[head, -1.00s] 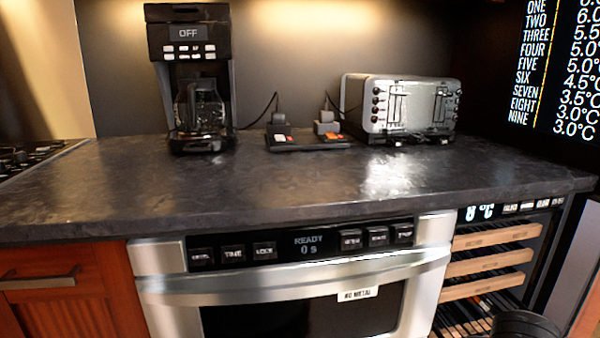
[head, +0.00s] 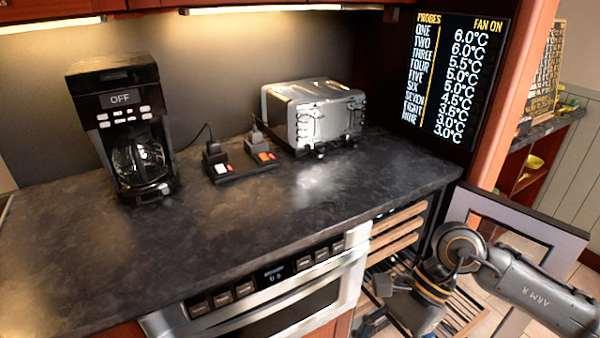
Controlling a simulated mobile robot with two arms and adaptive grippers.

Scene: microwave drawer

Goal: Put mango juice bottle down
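No mango juice bottle can be made out in the head view. My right arm comes in from the lower right. My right gripper (head: 374,306) points left, low in front of the open wine cooler (head: 398,238) and its wooden-fronted racks. Its dark fingers are small and partly lost against the racks, so I cannot tell whether they are open or hold anything. My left gripper is out of view.
The dark countertop (head: 330,205) has clear room at its front and right. On it stand a coffee maker (head: 122,120), two small dark devices on bases (head: 240,168), and a toaster (head: 315,115). The microwave drawer (head: 290,300) is below. The cooler's door (head: 560,232) stands open at right.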

